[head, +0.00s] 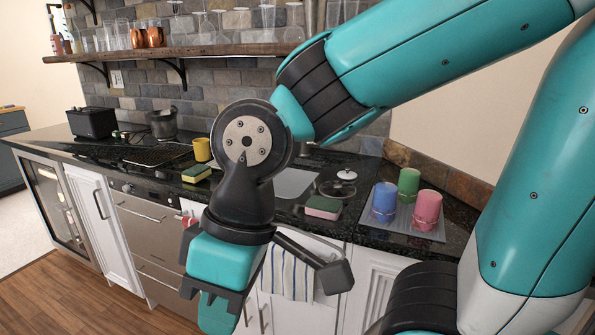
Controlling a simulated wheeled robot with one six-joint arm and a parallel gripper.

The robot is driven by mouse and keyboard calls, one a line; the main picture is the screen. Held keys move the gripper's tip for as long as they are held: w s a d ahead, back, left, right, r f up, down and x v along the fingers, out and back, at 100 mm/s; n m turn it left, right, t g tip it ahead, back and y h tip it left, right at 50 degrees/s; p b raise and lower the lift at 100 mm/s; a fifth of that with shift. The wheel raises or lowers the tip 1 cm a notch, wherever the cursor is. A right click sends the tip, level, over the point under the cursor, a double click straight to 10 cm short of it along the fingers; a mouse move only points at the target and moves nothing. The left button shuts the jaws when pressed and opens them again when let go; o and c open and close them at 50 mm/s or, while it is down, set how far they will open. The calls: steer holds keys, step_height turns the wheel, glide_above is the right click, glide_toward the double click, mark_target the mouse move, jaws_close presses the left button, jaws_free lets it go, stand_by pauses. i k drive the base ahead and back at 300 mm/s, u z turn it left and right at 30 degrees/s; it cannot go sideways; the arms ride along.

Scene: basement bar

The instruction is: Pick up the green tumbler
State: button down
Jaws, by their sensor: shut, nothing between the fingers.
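The green tumbler (409,182) stands upright on a grey tray or drying mat (402,223) at the right end of the black counter. It stands behind a blue tumbler (384,202) and a pink tumbler (427,209), which partly cover its lower part. My gripper (217,312) hangs low in front of the counter, left of and well away from the tumblers. It points downward, shut and empty. My wrist hides part of the counter and sink.
A pot lid (338,186) and a sponge (323,207) lie left of the tray. A yellow mug (202,149), another sponge (196,173) and a black toaster (92,122) stand farther left. A glass-laden shelf (140,54) hangs above. A striped towel (288,272) hangs in front.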

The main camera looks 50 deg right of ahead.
mark_target(408, 184)
steer(key=u, duration=0.55)
steer(key=i, duration=0.65)
steer(key=z, duration=2.35)
steer(key=i, duration=0.2)
steer(key=z, duration=0.15)
